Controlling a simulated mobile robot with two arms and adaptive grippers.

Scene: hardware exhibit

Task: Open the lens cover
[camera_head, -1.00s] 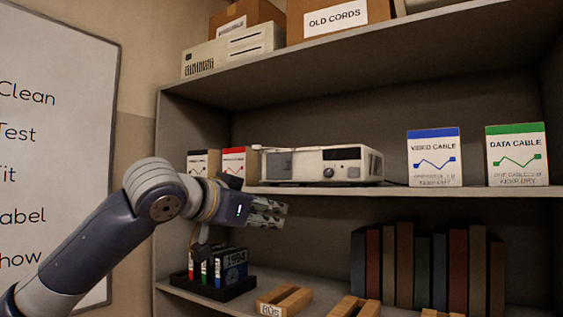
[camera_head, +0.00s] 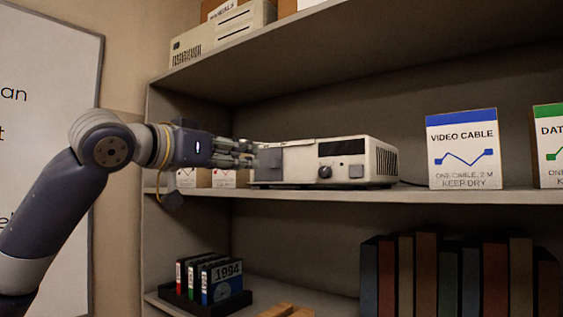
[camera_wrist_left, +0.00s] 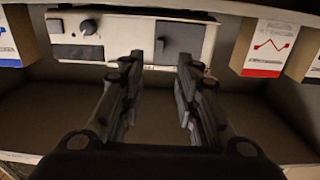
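A beige projector (camera_head: 310,160) sits on the middle shelf. Its lens cover (camera_head: 271,161) is a dark grey square panel at the left of its front, and it looks shut. A round knob (camera_head: 324,172) is to its right. My left gripper (camera_head: 254,153) points right at the height of the cover, its fingertips close to that end of the projector. In the left wrist view the picture is upside down; the lens cover (camera_wrist_left: 180,41) shows beyond the fingertips, and the fingers (camera_wrist_left: 160,65) are apart with nothing between them. Contact cannot be told. My right gripper is out of view.
Small boxes (camera_head: 208,178) stand left of the projector, partly behind my gripper. A video cable box (camera_head: 463,150) stands to its right. The shelf edge (camera_head: 330,196) runs beneath the projector. Labelled cartridges (camera_head: 225,280) and books are on the lower shelf.

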